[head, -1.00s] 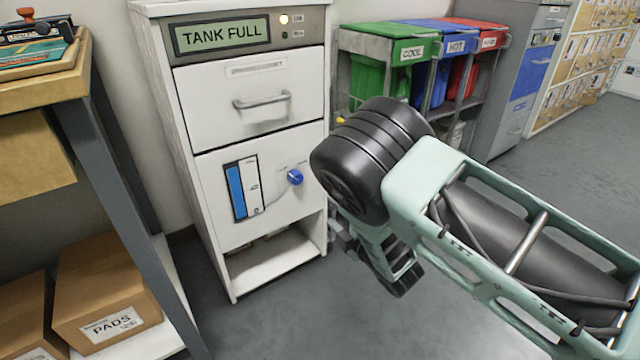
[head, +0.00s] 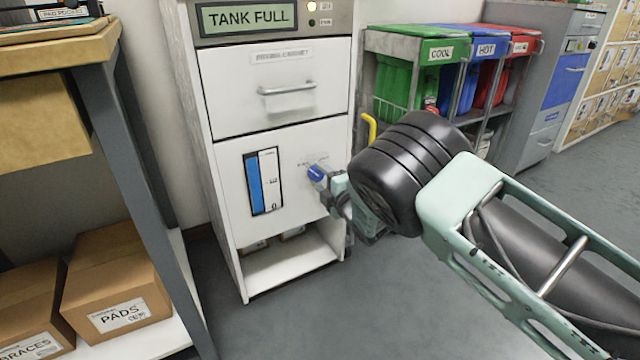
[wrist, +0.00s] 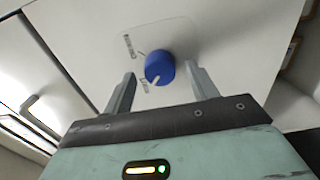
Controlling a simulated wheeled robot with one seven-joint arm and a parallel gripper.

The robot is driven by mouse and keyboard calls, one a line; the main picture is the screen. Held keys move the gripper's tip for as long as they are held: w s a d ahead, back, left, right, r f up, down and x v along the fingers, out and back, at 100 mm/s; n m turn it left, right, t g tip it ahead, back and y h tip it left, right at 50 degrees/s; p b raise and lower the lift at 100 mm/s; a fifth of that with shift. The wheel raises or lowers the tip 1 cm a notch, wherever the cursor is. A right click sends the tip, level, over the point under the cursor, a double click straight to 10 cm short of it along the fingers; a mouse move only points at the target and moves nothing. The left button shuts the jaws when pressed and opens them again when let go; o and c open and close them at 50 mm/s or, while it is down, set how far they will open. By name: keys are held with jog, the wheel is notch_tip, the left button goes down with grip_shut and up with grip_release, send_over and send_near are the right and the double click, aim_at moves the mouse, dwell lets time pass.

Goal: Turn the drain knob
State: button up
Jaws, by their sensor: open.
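The drain knob (head: 317,173) is a small blue round knob on the lower white panel of the cabinet (head: 280,105), right of the level gauge. In the wrist view the knob (wrist: 159,67) has a white pointer line aimed toward the lower label, with two printed labels at its left. My gripper (head: 326,184) is close in front of the panel at the knob. In the wrist view my gripper's fingers (wrist: 162,80) are open, one on each side of the knob, with gaps between them and it. The display (head: 247,17) reads TANK FULL.
The level gauge (head: 263,181) shows a tall blue column. A drawer with a handle (head: 287,89) is above. A shelf unit with cardboard boxes (head: 116,281) stands at the left. Green, blue and red bins (head: 437,54) stand behind my arm. The grey floor in front is clear.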

jog(key=shift+x, duration=0.75)
jog(key=c, duration=1)
